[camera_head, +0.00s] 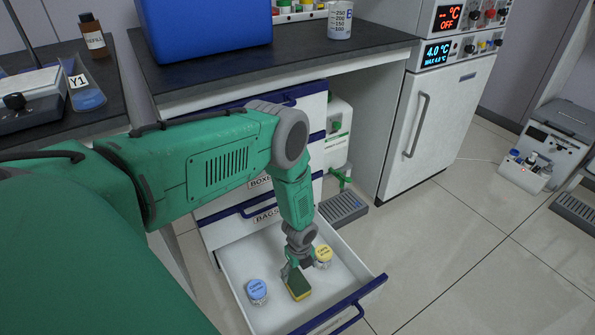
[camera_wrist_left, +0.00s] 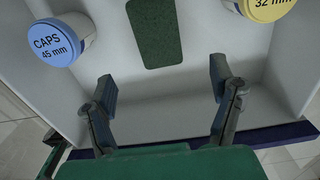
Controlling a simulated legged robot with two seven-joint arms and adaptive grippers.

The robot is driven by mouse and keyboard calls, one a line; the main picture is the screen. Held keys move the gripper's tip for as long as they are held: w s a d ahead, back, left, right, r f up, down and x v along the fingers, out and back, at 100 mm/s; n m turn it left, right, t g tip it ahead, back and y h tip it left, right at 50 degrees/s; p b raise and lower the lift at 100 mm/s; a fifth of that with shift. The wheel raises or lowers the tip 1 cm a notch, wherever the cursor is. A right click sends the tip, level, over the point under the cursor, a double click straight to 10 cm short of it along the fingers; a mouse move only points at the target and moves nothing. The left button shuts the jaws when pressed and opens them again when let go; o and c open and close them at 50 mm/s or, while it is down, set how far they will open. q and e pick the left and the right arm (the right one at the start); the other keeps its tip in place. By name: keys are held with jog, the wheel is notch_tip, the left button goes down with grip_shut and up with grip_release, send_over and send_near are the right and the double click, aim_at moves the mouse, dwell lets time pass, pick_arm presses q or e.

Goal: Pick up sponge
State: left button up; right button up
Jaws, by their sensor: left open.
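The sponge (camera_head: 299,286), green on top with a yellow side, lies in the open white drawer (camera_head: 247,258) between two round containers. In the left wrist view the sponge (camera_wrist_left: 152,33) shows as a dark green rectangle near the top. My left gripper (camera_head: 292,268) reaches down into the drawer and partly overlaps the sponge in the head view. In the left wrist view its two fingers (camera_wrist_left: 163,84) are spread wide with nothing between them, and the sponge lies beyond the fingertips. My right gripper is not in view.
A blue-lidded caps container (camera_head: 257,290) is left of the sponge and a yellow-lidded one (camera_head: 323,256) is right of it. The drawer's blue front and handle (camera_head: 350,305) bound the space.

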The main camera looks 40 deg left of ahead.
aim_at(297, 281)
pick_arm(q)
jog(key=f+b, duration=0.1)
jog(key=f, duration=0.1)
jog(key=a+f, duration=0.1)
jog(key=f, duration=0.2)
jog(key=shift+a+f+b, duration=0.1)
jog(key=shift+f+b, duration=0.15)
jog(key=shift+b, duration=0.1)
jog(key=shift+a+f, duration=0.3)
jog(key=shift+f, duration=0.3)
jog(key=f+b, duration=0.2)
jog(key=f, duration=0.1)
jog(key=shift+w+d+f+b, duration=0.15)
jog(key=shift+d+b, duration=0.1)
jog(key=shift+b, duration=0.15)
jog(key=shift+d+f, duration=0.15)
jog(key=shift+f, duration=0.3)
jog(key=shift+a+f, duration=0.1)
jog(key=shift+a, duration=0.25)
jog(key=shift+c, duration=1.2)
jog(key=shift+f, duration=0.1)
jog(key=c, duration=0.6)
jog(key=shift+c, duration=0.2)
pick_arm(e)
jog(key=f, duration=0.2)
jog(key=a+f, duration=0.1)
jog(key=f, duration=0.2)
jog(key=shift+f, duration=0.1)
